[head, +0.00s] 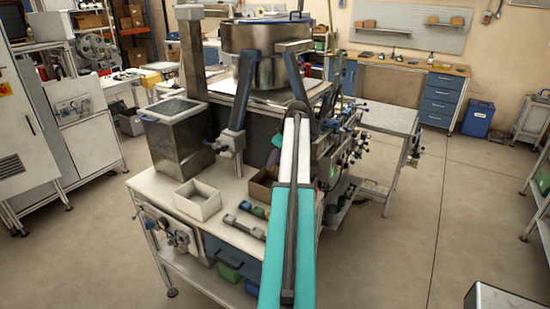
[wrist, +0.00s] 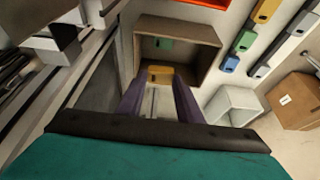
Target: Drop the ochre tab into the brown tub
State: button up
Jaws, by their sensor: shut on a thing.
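The ochre tab (wrist: 160,72) is held between the purple fingers of my gripper (wrist: 160,84), seen in the wrist view. The brown tub (wrist: 204,62) lies just beyond the fingertips there, its open side facing the camera, with a green tab (wrist: 165,43) inside. The held tab overlaps the tub's near part in this view; I cannot tell its exact height. In the head view the brown tub (head: 260,189) stands on the bench, partly hidden by my arm. My gripper (head: 271,161) shows small there, above and close to the tub; the ochre tab cannot be made out.
A white open box (head: 197,200) stands left of the tub on the bench. Several coloured tabs (wrist: 243,41) lie in a row beside the tub in the wrist view. A large metal bowl (head: 265,55) and a metal bin (head: 176,128) stand behind.

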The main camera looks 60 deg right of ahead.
jog(key=shift+f+b, duration=0.3)
jog(key=shift+f, duration=0.75)
jog(key=o, duration=1.3)
jog(key=shift+b+v, duration=2.05)
jog(key=shift+v, duration=4.9)
